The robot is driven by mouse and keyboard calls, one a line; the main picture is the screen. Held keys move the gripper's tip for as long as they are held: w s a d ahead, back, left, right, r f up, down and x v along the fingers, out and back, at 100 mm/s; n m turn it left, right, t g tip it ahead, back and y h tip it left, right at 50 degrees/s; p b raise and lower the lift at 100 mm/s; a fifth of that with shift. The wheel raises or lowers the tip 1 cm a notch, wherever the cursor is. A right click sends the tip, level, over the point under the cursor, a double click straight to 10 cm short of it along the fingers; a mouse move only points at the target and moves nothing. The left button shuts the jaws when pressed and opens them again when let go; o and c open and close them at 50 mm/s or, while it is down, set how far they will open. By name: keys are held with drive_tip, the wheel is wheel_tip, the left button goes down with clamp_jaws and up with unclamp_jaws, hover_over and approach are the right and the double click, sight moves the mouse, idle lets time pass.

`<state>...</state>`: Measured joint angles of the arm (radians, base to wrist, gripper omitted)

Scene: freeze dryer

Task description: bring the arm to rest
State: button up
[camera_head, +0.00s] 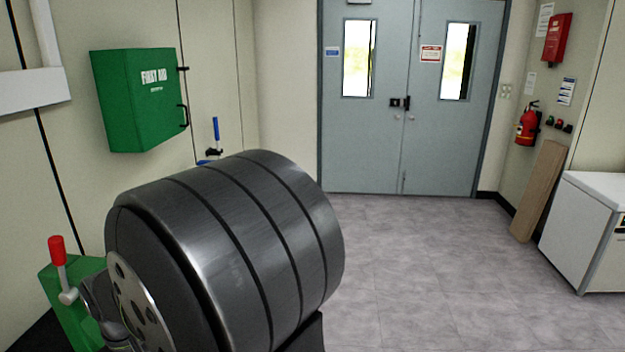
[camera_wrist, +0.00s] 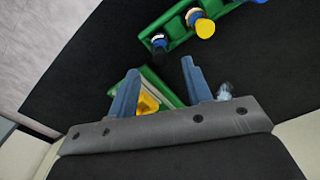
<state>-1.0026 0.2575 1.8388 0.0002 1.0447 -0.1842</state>
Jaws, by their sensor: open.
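My gripper (camera_wrist: 159,65) shows in the wrist view as two blue fingers on a grey bar. The fingers stand wide apart, and nothing is held between them. Past and between the fingers lies a green-edged piece with a yellow part (camera_wrist: 147,103), partly hidden by the fingers and the bar. In the head view my fingers do not show. A large dark banded cylinder fills the lower left there, close to the camera; I cannot tell whether it is part of my arm.
A green rack (camera_wrist: 178,27) with yellow- and blue-topped items lies on the black surface (camera_wrist: 90,65). A small pale item (camera_wrist: 224,92) shows beside the right finger. In the head view a red-tipped lever (camera_head: 57,250) stands at left. The grey floor (camera_head: 420,250) is clear.

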wheel_tip(320, 180, down, 7)
drive_tip(key=shift+f, duration=0.1)
wheel_tip(320, 180, up, 4)
drive_tip(key=shift+r, duration=0.15)
drive_tip(key=w+d+r, duration=0.5)
drive_tip(key=d+r, duration=0.2)
drive_tip(key=d, duration=0.3)
drive_tip(key=w+a+r, duration=0.2)
drive_tip(key=w+a, duration=0.6)
drive_tip(key=w, duration=0.3)
drive_tip(key=shift+s+a+f, duration=0.65)
drive_tip(key=shift+a+f, duration=0.6)
drive_tip(key=shift+a, duration=0.6)
drive_tip(key=shift+s+a+f, duration=0.7)
drive_tip(key=shift+a+f, duration=0.55)
drive_tip(key=shift+a, duration=0.65)
drive_tip(key=shift+s+a+f, duration=0.65)
drive_tip(key=shift+a+f, duration=0.6)
drive_tip(key=shift+a, duration=0.6)
